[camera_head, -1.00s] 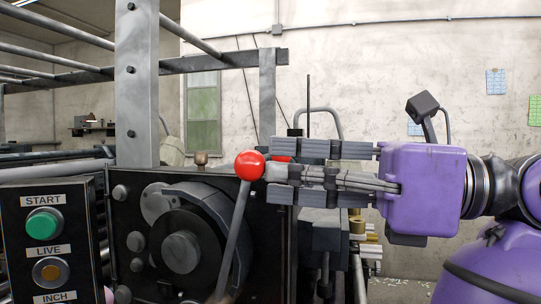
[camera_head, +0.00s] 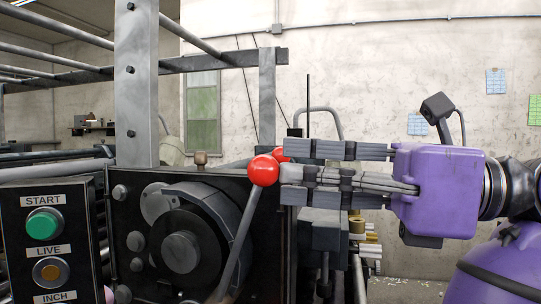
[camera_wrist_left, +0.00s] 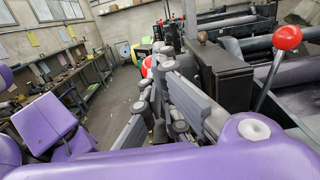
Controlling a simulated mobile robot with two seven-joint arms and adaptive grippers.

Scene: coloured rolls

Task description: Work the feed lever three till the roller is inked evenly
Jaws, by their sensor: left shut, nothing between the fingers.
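A feed lever with a red ball knob (camera_head: 263,170) leans up to the right in front of the black machine side. A second red knob (camera_head: 282,155) shows partly behind it. My left gripper (camera_head: 284,174) is shut and empty, its fingertips right beside the front knob; whether they touch it is unclear. In the left wrist view, the fingers (camera_wrist_left: 168,68) partly hide one red knob (camera_wrist_left: 147,67), and another red-knobbed lever (camera_wrist_left: 287,38) stands clear at the right. The roller's inking cannot be judged. My right gripper is not in view.
A control box (camera_head: 48,240) with a green START button and an amber LIVE button stands at the left. A grey upright (camera_head: 136,85) and rails rise above the machine. In the left wrist view, a workbench (camera_wrist_left: 60,80) lines the wall, with open floor beside it.

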